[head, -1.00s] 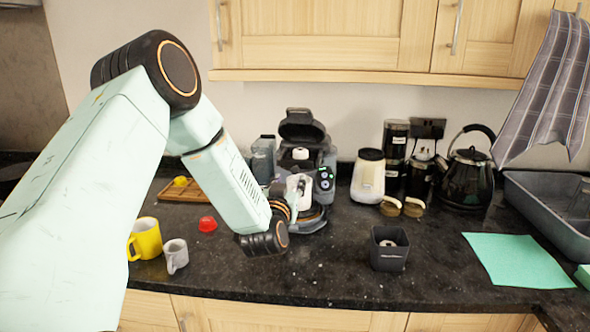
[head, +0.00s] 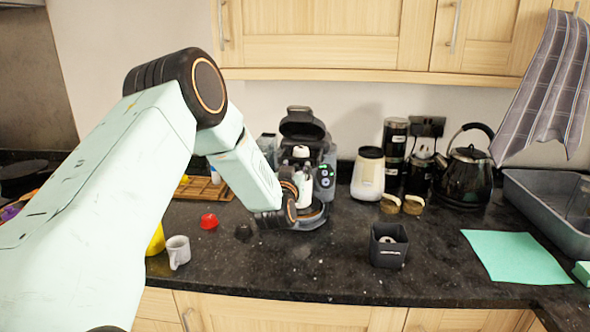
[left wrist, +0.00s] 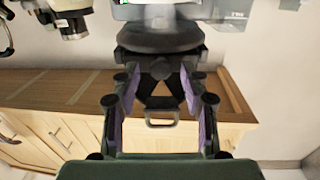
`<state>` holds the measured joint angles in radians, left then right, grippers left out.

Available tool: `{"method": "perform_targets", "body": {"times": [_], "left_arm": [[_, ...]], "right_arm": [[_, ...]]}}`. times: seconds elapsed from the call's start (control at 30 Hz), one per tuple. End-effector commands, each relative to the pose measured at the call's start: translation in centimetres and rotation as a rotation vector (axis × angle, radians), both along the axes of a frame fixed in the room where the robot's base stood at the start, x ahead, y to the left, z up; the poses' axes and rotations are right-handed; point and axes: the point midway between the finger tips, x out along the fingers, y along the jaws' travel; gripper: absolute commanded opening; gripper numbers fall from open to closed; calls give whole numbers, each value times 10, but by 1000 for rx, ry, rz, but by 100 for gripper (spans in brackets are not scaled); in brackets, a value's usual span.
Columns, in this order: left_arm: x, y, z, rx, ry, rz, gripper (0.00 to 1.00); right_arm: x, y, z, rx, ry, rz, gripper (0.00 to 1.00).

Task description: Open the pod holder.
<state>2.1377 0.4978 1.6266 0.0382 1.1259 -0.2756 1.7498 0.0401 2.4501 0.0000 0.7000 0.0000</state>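The dark coffee machine (head: 328,158) stands at the back of the counter, with its lid-like top (head: 302,125) raised. A white part shows at its front (head: 304,185), above its round base (head: 312,220). Which part is the pod holder I cannot tell for sure. My left arm reaches in front of the machine, and its wrist hides the fingers in the head view. In the left wrist view my left gripper (left wrist: 160,90) is open, its fingers spread either side of a dark frame with a small loop (left wrist: 160,123). No grip on it shows. My right gripper is not in view.
A white jar (head: 368,175), a kettle (head: 468,178) and a dark box (head: 388,247) are to the right. The front counter is mostly clear.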

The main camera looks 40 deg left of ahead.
Motion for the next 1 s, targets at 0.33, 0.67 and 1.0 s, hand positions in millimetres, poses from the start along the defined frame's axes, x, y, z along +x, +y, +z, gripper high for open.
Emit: {"method": "perform_targets", "body": {"times": [0.33, 0.67, 1.0], "left_arm": [[0, 0, 0, 0, 0, 0, 14], [0, 0, 2, 2, -4, 1, 0], [0, 0, 2, 2, -4, 1, 0]], "right_arm": [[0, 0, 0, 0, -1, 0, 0], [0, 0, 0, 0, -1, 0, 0], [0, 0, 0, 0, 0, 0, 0]]}}
